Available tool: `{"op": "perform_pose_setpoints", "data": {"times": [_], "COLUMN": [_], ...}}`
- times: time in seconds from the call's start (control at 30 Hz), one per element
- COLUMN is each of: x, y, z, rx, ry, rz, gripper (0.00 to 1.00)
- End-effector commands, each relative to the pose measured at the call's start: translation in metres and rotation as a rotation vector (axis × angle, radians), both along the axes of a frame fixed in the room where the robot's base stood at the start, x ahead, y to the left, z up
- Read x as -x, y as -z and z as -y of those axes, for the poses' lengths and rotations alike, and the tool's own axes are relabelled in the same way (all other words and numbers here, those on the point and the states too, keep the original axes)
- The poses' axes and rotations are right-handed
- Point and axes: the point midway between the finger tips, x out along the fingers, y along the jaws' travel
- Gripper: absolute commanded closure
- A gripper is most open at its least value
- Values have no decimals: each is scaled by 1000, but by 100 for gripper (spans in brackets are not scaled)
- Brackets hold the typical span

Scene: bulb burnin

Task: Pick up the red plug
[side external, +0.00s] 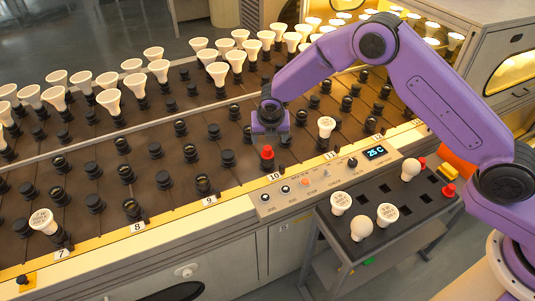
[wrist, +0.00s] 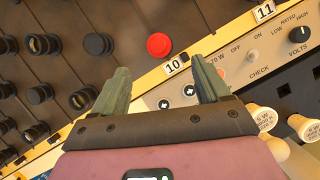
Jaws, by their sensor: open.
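A red plug (side external: 267,153) sits in the rack's front row by the number 10 label. In the wrist view the red plug (wrist: 159,45) is a round red cap just beyond my fingertips, roughly centred between them. My gripper (side external: 270,128) is above and slightly behind it in the side view. In the wrist view my gripper (wrist: 160,68) is open with nothing between its two greenish fingers. Another red plug (side external: 449,190) is on the cart at the right.
Black sockets and plugs fill the rack around the red plug, with a black cap (wrist: 98,44) to its left. White bulbs stand in the back rows. A control panel (side external: 325,178) with knobs borders the rack's front. A cart (side external: 340,240) holds several bulbs.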

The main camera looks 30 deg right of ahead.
Motion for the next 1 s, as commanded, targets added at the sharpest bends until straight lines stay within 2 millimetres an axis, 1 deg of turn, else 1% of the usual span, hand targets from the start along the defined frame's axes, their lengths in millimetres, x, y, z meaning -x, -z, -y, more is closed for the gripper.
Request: {"op": "perform_pose_setpoints", "data": {"times": [0.03,0.1,0.2,0.47,0.8,1.0], "x": [-3,-7,-11,-16,-33,-37], "y": [10,20,30,42,77,85], "z": [2,3,4,6,11,12], "rx": [1,1,0,0,-1,-1], "ry": [1,-1,0,1,2,1], "rz": [-2,-1,0,0,0,2], "gripper": [24,24,24,24,24,24]}}
